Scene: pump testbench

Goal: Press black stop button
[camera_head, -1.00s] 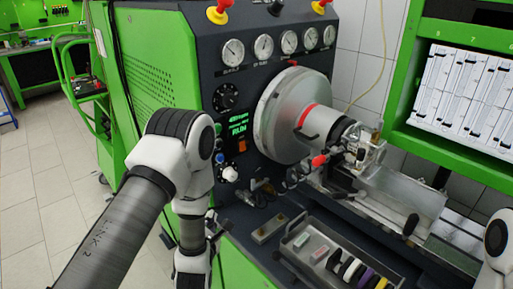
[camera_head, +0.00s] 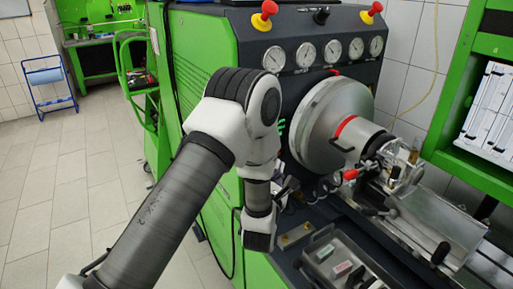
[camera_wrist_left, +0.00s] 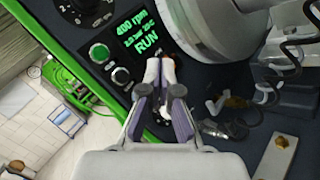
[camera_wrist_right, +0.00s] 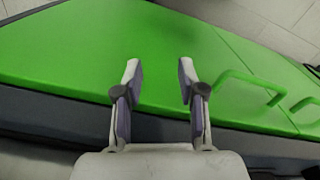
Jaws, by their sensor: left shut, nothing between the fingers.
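In the left wrist view, a dark round button (camera_wrist_left: 121,76) with a pale ring, which looks like the black stop button, sits on the panel below a green button (camera_wrist_left: 99,53). The lit green display (camera_wrist_left: 140,32) beside them reads 400 rpm and RUN. My left gripper (camera_wrist_left: 161,62) is shut and empty in front of the panel, to the right of the dark button in this view. I cannot tell whether its tips touch the panel. In the head view my left arm hides the buttons. My right gripper (camera_wrist_right: 160,70) is open and empty, facing a green surface.
A large metal disc (camera_head: 325,125) and a clamp assembly stand to the right of the panel. Gauges (camera_head: 306,54) and red knobs (camera_head: 265,14) line the top. A tray (camera_head: 345,262) with small items lies in front. Tiled floor is open at left.

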